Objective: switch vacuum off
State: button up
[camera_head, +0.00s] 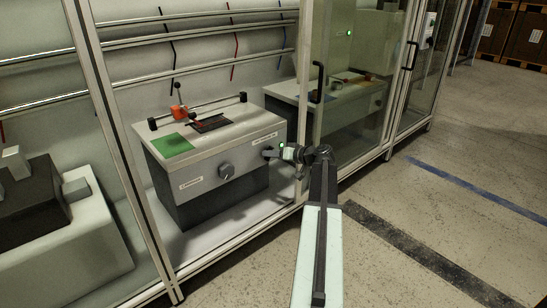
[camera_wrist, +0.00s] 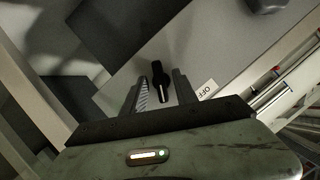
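A small black switch knob (camera_wrist: 157,71) with a white pointer line sits on the grey front panel (camera_wrist: 205,45) in the wrist view. My gripper (camera_wrist: 160,78) is open, with one finger on each side of the knob and a narrow gap showing on both sides. In the head view my gripper (camera_head: 273,153) is at the right part of the front of the grey bench unit (camera_head: 235,153). The switch is not clearly visible there.
Frame posts and a glass door (camera_head: 345,80) stand close to my arm. Floor is clear at right.

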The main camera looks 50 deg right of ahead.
jog(key=shift+s, duration=0.1)
grip_shut()
jog(key=shift+r, duration=0.1)
jog(key=shift+n, duration=0.3)
jog(key=shift+w+a+n+g+h, duration=0.1)
jog(key=shift+a+n+g+h, duration=0.1)
jog(key=shift+n+h, duration=1.45)
jog(key=shift+w+a+n+g+h, duration=0.15)
jog(key=shift+n+h, duration=1)
jog(key=shift+n, duration=0.9)
